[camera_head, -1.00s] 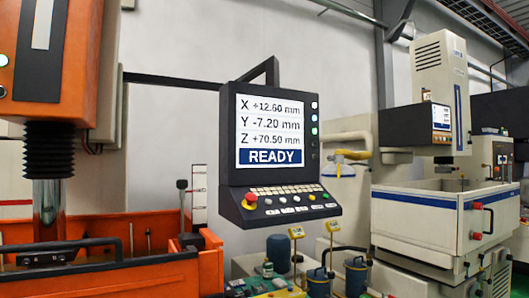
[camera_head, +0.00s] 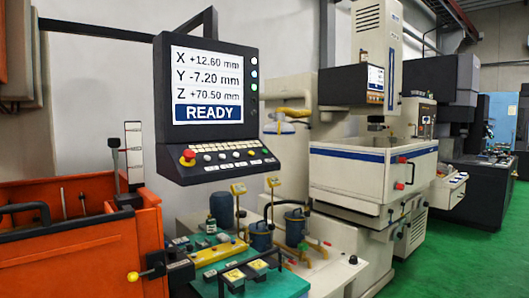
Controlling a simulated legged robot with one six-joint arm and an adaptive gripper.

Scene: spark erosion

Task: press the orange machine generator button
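The orange machine (camera_head: 75,255) fills the lower left of the head view. Its black control panel (camera_head: 208,105) hangs from an arm, with a screen (camera_head: 207,86) reading X +12.60, Y -7.20, Z +70.50 mm and READY. Round buttons or lamps (camera_head: 254,75) line the panel's right edge. No label is legible on these, so I cannot tell which is the generator button. My gripper is not in view.
A teal-topped bench (camera_head: 265,285) with pumps and yellow-topped parts stands below the panel. A white machine (camera_head: 345,180) with its own screen is right of centre, and a dark machine (camera_head: 455,90) stands farther right. Green floor (camera_head: 440,260) is open at the lower right.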

